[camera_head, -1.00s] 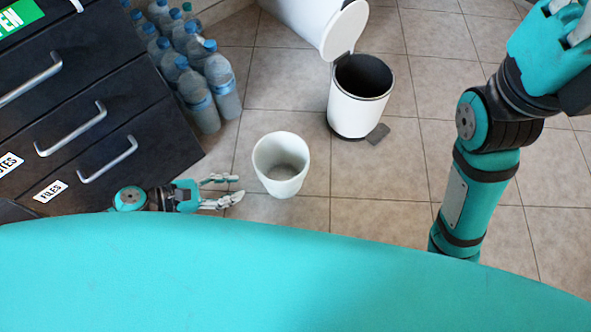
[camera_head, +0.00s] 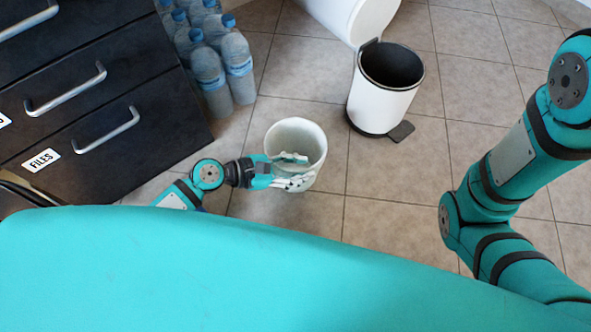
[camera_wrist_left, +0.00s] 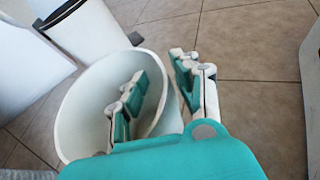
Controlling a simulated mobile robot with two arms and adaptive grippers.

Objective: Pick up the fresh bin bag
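A white, open-topped, tub-shaped thing (camera_head: 296,132) stands on the tiled floor. It may be the fresh bin bag, but I cannot tell for sure. It also shows in the left wrist view (camera_wrist_left: 82,105). My left gripper (camera_head: 301,171) is at its near side. In the left wrist view my left gripper (camera_wrist_left: 162,72) has one finger inside the opening and the other outside, with the rim between them. The fingers are apart, with a gap around the wall. My right arm comes down at the right, and its gripper is out of the picture.
A white pedal bin (camera_head: 378,106) with a dark inside and its lid raised stands behind, to the right. A dark drawer cabinet (camera_head: 160,130) is at the left. Several water bottles (camera_head: 222,60) stand beside it. Floor to the right is clear.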

